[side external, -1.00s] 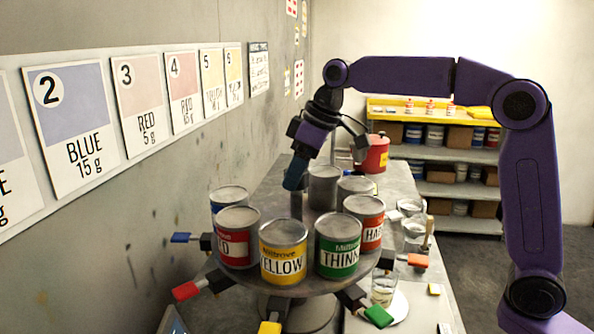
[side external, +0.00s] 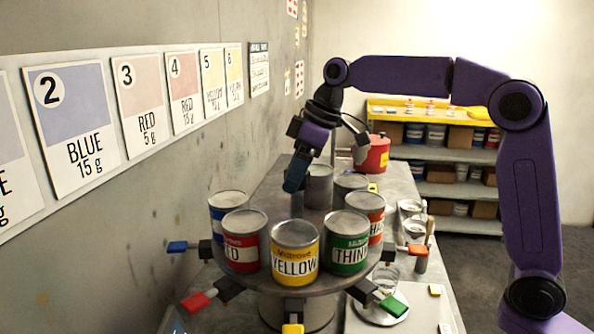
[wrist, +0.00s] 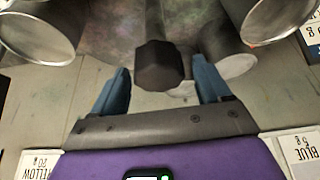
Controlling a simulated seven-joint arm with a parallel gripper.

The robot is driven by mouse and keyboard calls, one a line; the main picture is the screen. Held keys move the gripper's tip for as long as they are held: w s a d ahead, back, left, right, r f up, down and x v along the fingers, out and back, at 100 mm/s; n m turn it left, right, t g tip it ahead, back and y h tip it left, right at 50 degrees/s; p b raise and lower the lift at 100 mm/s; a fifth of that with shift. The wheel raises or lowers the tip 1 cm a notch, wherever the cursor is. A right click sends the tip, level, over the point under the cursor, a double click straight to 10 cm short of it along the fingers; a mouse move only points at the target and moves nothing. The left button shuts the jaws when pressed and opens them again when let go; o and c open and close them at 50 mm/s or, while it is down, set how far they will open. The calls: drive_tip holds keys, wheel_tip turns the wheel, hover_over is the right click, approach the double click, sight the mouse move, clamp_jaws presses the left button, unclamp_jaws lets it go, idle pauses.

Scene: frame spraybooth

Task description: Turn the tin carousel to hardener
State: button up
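The tin carousel (side external: 265,286) is a round grey turntable carrying a ring of labelled tins, with coloured handles around its rim. The tin with the partly visible orange-red "HA…" label (side external: 376,230), apparently hardener, stands at the right behind the green thinner tin (side external: 348,243). The yellow tin (side external: 295,253) is at the front, with the red tin (side external: 244,240) and blue tin (side external: 228,207) to its left. My gripper (side external: 293,188) is low at the carousel's far side. In the wrist view, its blue fingers (wrist: 160,92) are apart, with a dark handle end (wrist: 158,66) between them and narrow gaps either side.
The wall with colour cards (side external: 70,130) runs close along the left. A red can (side external: 374,155) stands behind the carousel on the bench. Glass jars (side external: 413,228) and a white round plate (side external: 383,310) lie to the right. Stocked shelves (side external: 440,157) stand at the back.

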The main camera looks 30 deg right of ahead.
drive_tip(key=shift+d, duration=0.1)
drive_tip(key=v, duration=1.7)
drive_tip(key=shift+r, duration=0.2)
